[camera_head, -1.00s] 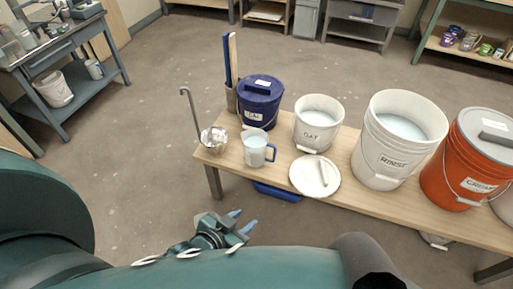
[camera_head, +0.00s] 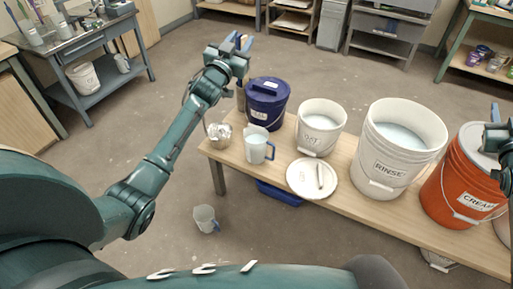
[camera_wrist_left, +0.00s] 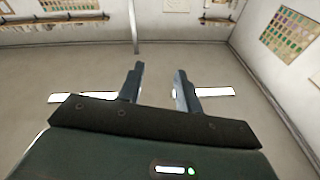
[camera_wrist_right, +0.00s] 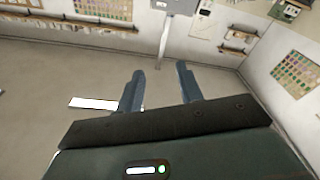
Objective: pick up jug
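A pale jug (camera_head: 255,150) with a blue handle stands upright on the wooden table (camera_head: 345,205), near its left end. A second pale jug (camera_head: 206,219) with a bluish handle is on the floor, in front of the table's left end. My left gripper (camera_head: 242,42) is raised above and behind the navy bucket, away from both jugs. In the left wrist view its fingers (camera_wrist_left: 156,85) are apart with nothing between them. My right gripper (camera_head: 494,112) is partly cut off at the right edge, near the orange bucket. In the right wrist view its fingers (camera_wrist_right: 160,87) are apart and empty.
On the table are a foil-lined bowl (camera_head: 219,134), navy bucket (camera_head: 267,103), white bucket (camera_head: 318,138), plate (camera_head: 302,181), RINSE bucket (camera_head: 393,160) and orange bucket (camera_head: 452,190). A blue tray (camera_head: 279,195) is below the table. Floor left of the table is open.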

